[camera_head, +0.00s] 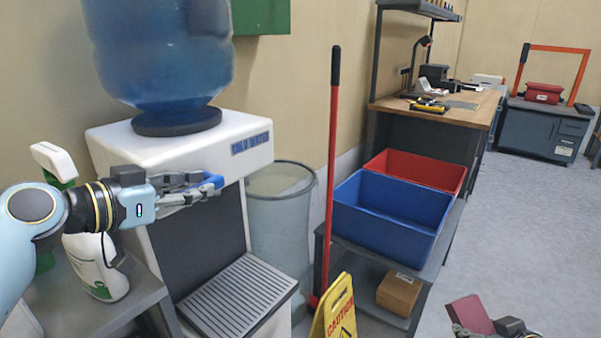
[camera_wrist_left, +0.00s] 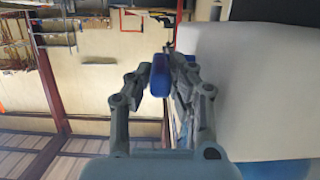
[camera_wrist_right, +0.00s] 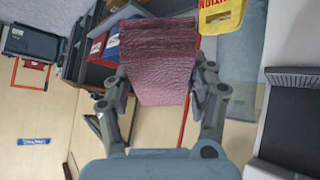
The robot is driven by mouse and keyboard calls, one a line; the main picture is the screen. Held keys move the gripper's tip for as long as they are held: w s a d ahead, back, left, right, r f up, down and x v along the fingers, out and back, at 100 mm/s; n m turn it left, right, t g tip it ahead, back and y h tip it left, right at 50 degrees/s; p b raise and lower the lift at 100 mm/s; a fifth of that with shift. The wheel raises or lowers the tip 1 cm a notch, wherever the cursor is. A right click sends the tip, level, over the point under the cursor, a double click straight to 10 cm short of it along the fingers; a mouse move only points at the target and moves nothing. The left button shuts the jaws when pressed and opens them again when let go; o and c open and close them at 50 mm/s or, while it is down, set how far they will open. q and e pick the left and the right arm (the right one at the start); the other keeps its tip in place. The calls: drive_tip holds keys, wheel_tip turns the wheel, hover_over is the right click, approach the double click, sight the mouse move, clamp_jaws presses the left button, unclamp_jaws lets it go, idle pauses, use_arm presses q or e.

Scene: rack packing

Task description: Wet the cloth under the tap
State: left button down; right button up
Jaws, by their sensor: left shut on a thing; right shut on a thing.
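The water cooler (camera_head: 190,155) has a white body, a big blue bottle (camera_head: 160,50) on top, a "COLD WATER" label and a grey slatted drip tray (camera_head: 235,298). My left gripper (camera_head: 205,184) is at its front, under the label, shut on a small blue piece that looks like the tap lever (camera_head: 215,180). The blue piece also shows between the fingers in the left wrist view (camera_wrist_left: 160,75). The spout is hidden. My right gripper (camera_head: 505,326) is shut on the dark red cloth (camera_head: 470,313), low at the right, away from the cooler. The cloth fills the right wrist view's middle (camera_wrist_right: 158,65).
A grey bin (camera_head: 280,225) stands beside the cooler. A red-handled pole (camera_head: 331,180) and a yellow caution sign (camera_head: 334,310) stand in front. A blue crate (camera_head: 385,215) and a red crate (camera_head: 420,170) sit on a shelf cart. A spray bottle (camera_head: 95,265) is at left.

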use_arm(q)
drive_tip(key=c, duration=1.5)
unclamp_jaws()
drive_tip(key=shift+a, duration=0.1)
drive_tip(key=shift+v, duration=5.95)
drive_tip(key=shift+r, duration=0.1)
